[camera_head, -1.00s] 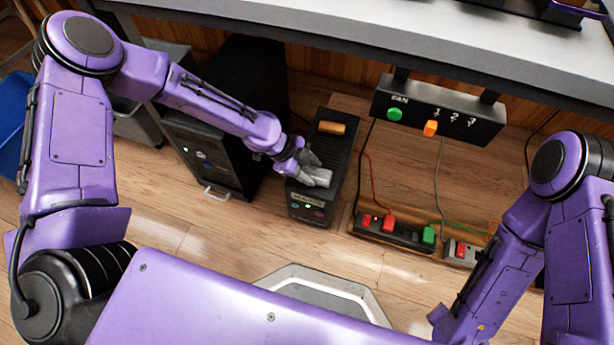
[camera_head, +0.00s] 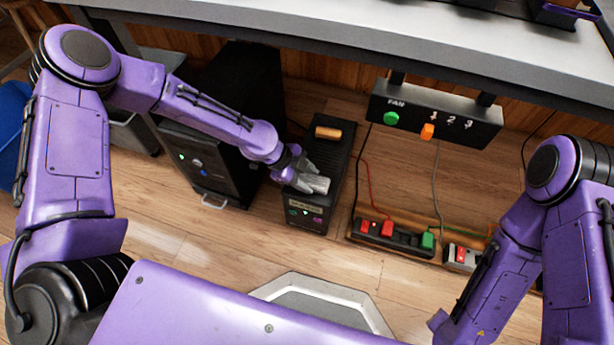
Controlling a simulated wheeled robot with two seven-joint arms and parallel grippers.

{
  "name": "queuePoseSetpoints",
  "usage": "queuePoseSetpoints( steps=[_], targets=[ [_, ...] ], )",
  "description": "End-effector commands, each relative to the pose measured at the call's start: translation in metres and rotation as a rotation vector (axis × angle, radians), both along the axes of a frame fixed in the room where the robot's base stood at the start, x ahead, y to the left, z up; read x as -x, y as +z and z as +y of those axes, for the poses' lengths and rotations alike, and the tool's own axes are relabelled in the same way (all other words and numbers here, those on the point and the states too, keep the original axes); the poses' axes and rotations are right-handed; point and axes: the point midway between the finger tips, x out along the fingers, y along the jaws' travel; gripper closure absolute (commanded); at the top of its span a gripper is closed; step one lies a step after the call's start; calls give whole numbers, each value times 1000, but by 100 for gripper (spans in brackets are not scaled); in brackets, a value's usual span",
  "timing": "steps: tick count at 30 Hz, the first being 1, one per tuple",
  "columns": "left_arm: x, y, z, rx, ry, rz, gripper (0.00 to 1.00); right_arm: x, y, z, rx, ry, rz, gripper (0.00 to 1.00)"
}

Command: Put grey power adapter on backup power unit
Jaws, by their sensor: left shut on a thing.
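The backup power unit (camera_head: 338,158) is an upright black box on the wooden floor with a lit label on its front. My left gripper (camera_head: 309,180) is at the front part of its top. It is shut on a small grey block, the grey power adapter (camera_head: 317,185), which is mostly hidden by the fingers. The adapter appears at or just above the top surface; I cannot tell whether it touches. An orange block (camera_head: 328,132) lies on the rear of the unit's top. My right gripper is outside the view.
A larger black computer tower (camera_head: 232,125) stands left of the unit. To the right are a power strip (camera_head: 400,238) with red and green plugs, a small socket block (camera_head: 461,255) and cables. A black switch panel (camera_head: 440,112) hangs under the grey tabletop (camera_head: 400,35).

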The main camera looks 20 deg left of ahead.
Motion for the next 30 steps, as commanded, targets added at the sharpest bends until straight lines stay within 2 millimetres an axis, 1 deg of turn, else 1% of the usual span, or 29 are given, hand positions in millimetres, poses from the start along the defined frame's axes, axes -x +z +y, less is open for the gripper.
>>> queuePoseSetpoints(
  steps=[7, 8, 9, 10, 19, 20, 23, 27, 30],
  targets=[
    [0, -4, 0, 0, 1, 0, 87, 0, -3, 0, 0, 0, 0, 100],
    [0, -4, 0, 0, 1, 0, 45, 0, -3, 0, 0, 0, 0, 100],
    [0, -3, 0, 0, 1, 0, 32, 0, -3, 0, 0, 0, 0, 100],
    [0, -3, 0, 0, 1, 0, 22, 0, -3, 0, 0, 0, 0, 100],
    [0, -4, 0, 0, 1, 1, 22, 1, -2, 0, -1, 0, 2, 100],
    [0, -1, 1, 0, 1, 0, 22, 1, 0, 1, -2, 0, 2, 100],
    [2, 15, 9, 1, 2, 0, 22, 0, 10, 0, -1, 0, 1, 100],
    [6, 47, 28, 3, 4, -2, 22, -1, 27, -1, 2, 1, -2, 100],
    [10, 65, 41, 3, 3, -3, 22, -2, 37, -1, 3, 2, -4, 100]
  ],
)
